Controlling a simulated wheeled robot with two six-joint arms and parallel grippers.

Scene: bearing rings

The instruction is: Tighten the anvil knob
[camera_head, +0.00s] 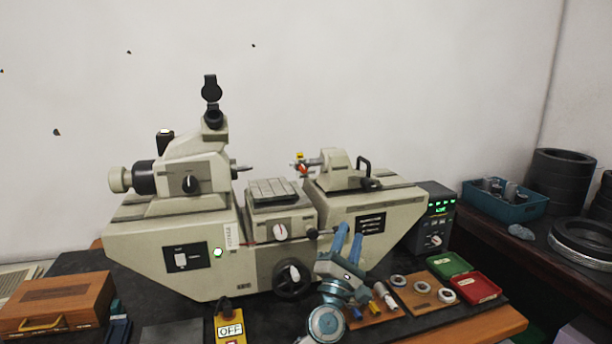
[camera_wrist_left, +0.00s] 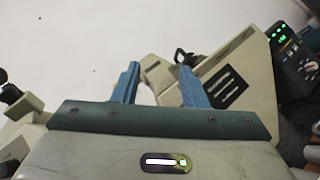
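The beige measuring machine (camera_head: 255,240) stands on the bench against the wall. Its right-hand block (camera_head: 338,172) carries a small spindle with red and yellow parts (camera_head: 299,160) at its left end, and a black knob or handle (camera_head: 368,182) on its right; I cannot tell which part is the anvil knob. My left gripper (camera_head: 350,233) is in front of the machine's right half, fingers upward, open and apart from the block. In the left wrist view the blue fingers (camera_wrist_left: 158,68) are spread with nothing between them; a black handle (camera_wrist_left: 183,57) shows behind the right finger. My right gripper is not in view.
A wooden box (camera_head: 56,306) is at the left and a yellow OFF switch (camera_head: 229,325) in front. Rings (camera_head: 422,288) lie on a wooden board near a green tray (camera_head: 447,264) and a red tray (camera_head: 476,287). A display unit (camera_head: 437,217) stands right of the machine.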

